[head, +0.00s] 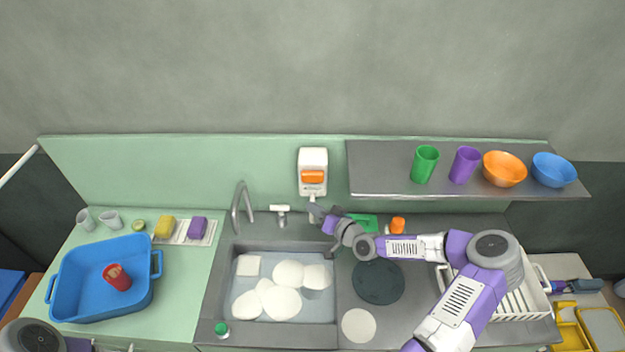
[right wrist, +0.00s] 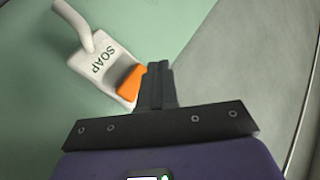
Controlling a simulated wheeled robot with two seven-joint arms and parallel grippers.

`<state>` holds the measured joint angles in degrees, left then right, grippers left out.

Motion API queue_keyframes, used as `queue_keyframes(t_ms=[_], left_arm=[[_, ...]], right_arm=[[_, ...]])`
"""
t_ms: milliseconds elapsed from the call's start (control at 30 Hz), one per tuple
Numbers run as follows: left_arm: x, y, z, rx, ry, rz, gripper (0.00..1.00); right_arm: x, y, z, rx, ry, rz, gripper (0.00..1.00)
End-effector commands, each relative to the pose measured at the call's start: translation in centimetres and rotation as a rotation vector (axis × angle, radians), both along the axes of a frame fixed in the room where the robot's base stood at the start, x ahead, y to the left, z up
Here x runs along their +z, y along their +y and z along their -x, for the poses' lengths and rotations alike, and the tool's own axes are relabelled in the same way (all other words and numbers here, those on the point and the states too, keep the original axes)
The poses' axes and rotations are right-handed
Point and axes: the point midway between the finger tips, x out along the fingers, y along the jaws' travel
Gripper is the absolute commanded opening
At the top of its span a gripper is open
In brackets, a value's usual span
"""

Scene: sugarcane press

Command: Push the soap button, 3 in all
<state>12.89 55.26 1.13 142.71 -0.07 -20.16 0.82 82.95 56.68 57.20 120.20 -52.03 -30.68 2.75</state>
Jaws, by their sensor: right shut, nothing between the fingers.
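The white soap dispenser (head: 313,159) is on the green back wall above the sink, with its orange button (head: 313,177) on the front. In the right wrist view the dispenser (right wrist: 104,68) shows the word SOAP, and the orange button (right wrist: 131,82) is right beside the fingers. My right gripper (head: 314,209) is shut and empty, just below the dispenser in the head view; its closed fingers (right wrist: 160,72) point toward the wall. I cannot tell whether they touch the button. My left gripper is out of view.
The sink (head: 328,300) holds several white dishes or foam shapes, with a faucet (head: 240,205) behind it. A shelf (head: 380,178) with cups and bowls is to the right of the dispenser. A blue basin (head: 75,300) stands at left and a white rack (head: 535,300) at right.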

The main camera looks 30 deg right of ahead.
Motion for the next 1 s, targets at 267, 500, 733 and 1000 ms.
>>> queue_keyframes(t_ms=[267, 500, 733, 1000], left_arm=[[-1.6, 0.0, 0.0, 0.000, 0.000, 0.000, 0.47], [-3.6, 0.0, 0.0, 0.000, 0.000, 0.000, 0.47], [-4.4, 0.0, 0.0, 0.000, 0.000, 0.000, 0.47], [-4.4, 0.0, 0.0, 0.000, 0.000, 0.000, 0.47]], right_arm=[[-0.3, -1.9, -3.3, 0.000, -0.001, 0.000, 0.00], [-0.4, -3.5, -5.7, 0.000, -0.001, 0.000, 0.00], [-0.2, -4.1, -6.7, 0.001, 0.002, -0.002, 0.00], [0.0, -4.1, -6.8, 0.000, 0.002, -0.002, 0.00]])
